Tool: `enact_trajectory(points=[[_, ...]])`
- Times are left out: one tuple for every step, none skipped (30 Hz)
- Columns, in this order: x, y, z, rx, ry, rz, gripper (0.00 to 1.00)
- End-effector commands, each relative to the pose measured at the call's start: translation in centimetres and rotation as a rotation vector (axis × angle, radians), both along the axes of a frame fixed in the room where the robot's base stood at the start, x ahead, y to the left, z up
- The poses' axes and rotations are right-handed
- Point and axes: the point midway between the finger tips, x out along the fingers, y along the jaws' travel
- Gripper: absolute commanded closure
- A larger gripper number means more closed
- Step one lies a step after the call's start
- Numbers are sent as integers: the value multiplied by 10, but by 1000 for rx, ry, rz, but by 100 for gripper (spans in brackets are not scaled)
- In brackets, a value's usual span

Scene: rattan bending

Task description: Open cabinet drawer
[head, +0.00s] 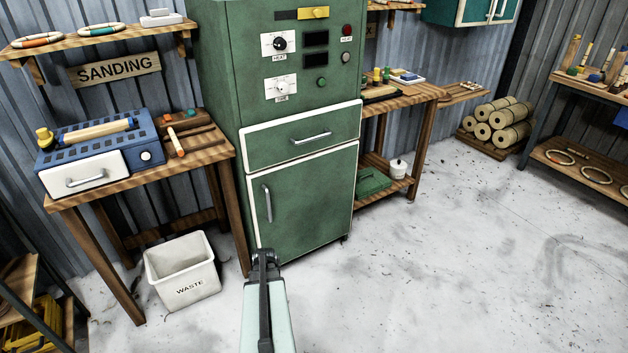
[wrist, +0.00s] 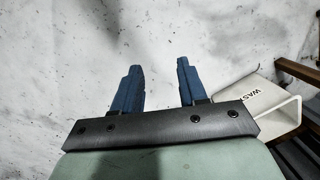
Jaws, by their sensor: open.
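The green cabinet (head: 222,100) stands against the wall in the head view. Its drawer (head: 270,149) has a white edge and a silver handle (head: 311,138), and looks shut. Below it is a closed door (head: 310,205) with an upright handle (head: 267,204). My gripper (wrist: 157,66) shows in the wrist view with its two blue fingers apart, nothing between them, above the pale floor. In the head view my arm is low, in front of the cabinet's base; the fingers cannot be made out there. The cabinet does not show in the wrist view.
A white waste bin (head: 183,277) stands on the floor left of the cabinet, and at right in the wrist view (wrist: 262,108). A wooden table (head: 190,180) at left holds a blue machine with a white drawer (head: 84,176). The floor at right is clear.

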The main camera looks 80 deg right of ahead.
Motion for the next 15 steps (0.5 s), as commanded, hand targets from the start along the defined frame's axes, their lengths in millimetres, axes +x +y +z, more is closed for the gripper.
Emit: enact_trajectory(points=[[-7, -23, 6, -14, -23, -44, 58], [-10, -33, 11, -21, -35, -67, 58], [-16, -48, 16, -31, -54, -98, 58], [-20, -59, 21, -40, -67, -122, 58], [-25, -70, 26, -48, -82, -145, 58], [-31, -85, 32, -59, -102, -177, 58], [-36, -96, 37, -68, -117, -201, 58], [-41, -107, 43, -79, -134, -224, 58], [-49, -123, 50, -92, -156, -257, 58], [-54, -135, 56, -102, -174, -282, 58], [-60, -147, 63, -114, -192, -307, 58], [-69, -163, 71, -130, -217, -340, 58], [-75, -175, 79, -143, -238, -365, 58], [-82, -187, 86, -155, -259, -391, 58], [-91, -204, 97, -173, -287, -425, 58]])
